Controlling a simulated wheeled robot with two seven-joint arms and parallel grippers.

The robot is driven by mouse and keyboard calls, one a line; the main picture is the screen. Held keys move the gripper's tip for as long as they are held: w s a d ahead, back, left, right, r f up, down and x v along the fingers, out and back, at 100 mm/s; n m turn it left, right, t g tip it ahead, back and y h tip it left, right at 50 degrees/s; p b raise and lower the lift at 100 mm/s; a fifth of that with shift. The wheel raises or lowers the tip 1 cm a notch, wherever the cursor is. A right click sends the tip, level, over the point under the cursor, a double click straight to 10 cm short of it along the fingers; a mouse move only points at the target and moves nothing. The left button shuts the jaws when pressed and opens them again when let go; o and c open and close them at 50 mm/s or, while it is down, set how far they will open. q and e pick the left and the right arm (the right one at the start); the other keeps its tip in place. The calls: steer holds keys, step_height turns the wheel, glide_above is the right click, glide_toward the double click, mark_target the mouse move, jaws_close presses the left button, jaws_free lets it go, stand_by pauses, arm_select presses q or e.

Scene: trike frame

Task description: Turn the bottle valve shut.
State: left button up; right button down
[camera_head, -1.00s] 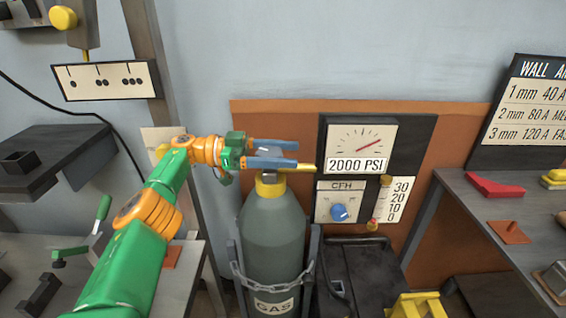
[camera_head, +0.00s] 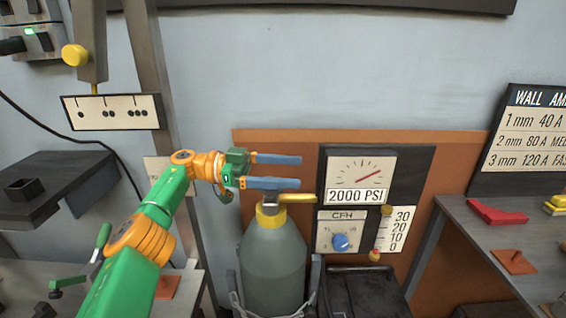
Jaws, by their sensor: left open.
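The gas bottle (camera_head: 272,262) is grey with a yellow neck collar (camera_head: 270,216) and stands upright at the centre. On its top is the valve, with a yellow lever (camera_head: 297,198) pointing right towards the gauge board. My left gripper (camera_head: 300,172) is open and empty. Its two blue fingers point right, one above the other in the picture. The lower finger appears just above the valve top and covers part of it; I cannot tell whether they touch. My right gripper is not in view.
Behind the bottle, a gauge board (camera_head: 412,170) reads 2000 PSI, with a blue CFH knob (camera_head: 341,242) below. A chain (camera_head: 236,300) runs by the bottle's lower part. A shelf (camera_head: 470,222) with a red part is at right; a dark shelf (camera_head: 60,180) is at left.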

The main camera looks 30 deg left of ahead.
arm_select(q)
steer(key=s+d+r+b, duration=0.1)
steer(key=s+d+r, duration=0.5)
steer(key=s+r, duration=0.3)
steer(key=s, duration=0.3)
steer(key=shift+d+r, duration=0.25)
steer(key=shift+s, duration=0.1)
